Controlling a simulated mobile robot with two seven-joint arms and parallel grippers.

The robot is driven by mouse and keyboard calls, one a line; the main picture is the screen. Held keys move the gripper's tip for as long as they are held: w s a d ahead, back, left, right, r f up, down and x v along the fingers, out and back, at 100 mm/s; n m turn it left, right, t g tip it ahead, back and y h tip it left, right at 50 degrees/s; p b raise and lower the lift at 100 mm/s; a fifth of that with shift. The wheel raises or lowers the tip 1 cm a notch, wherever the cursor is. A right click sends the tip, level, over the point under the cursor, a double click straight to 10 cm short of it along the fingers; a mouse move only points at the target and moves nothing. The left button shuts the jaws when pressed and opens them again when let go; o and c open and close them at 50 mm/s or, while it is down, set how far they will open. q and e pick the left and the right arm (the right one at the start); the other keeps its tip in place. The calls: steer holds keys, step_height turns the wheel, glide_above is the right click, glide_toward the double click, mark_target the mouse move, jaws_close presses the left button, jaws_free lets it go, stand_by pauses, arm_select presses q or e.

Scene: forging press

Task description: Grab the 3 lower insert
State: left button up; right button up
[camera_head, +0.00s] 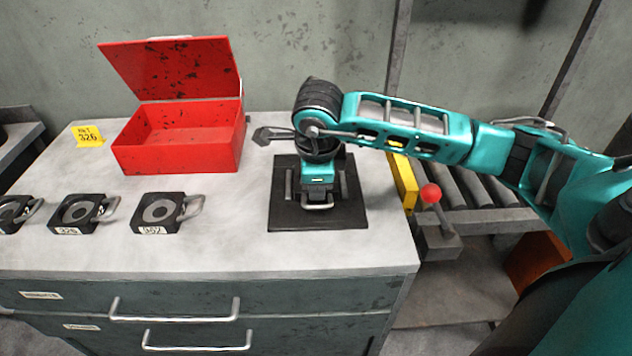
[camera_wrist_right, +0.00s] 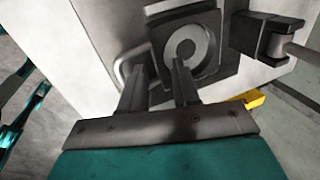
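Three dark square inserts with round rings and metal handles lie in a row on the cabinet top: one cut by the left edge (camera_head: 12,210), one with a label like 326 (camera_head: 76,212), one with a label like 052 (camera_head: 162,212). Another ringed insert (camera_wrist_right: 186,48) with a bent metal handle (camera_wrist_right: 124,70) shows in the right wrist view, on a dark plate. My right gripper (camera_wrist_right: 158,80) is open at this insert's handle side; its fingers stand apart, and contact cannot be told. In the head view my right gripper (camera_head: 318,190) points down over the black plate (camera_head: 318,220). My left gripper is out of view.
An open red box (camera_head: 180,158) stands behind the row, with a yellow tag (camera_head: 88,136) to its left. A dark clamp-like piece (camera_wrist_right: 272,38) sits beside the insert. A red-knobbed lever (camera_head: 431,194) and a roller conveyor (camera_head: 475,185) are at right. The cabinet top's front strip is clear.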

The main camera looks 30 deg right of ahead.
steer(key=shift+x, duration=1.3)
jaws_close()
steer(key=shift+w+r, duration=0.1)
steer(key=shift+r, duration=0.1)
stand_by(0.3)
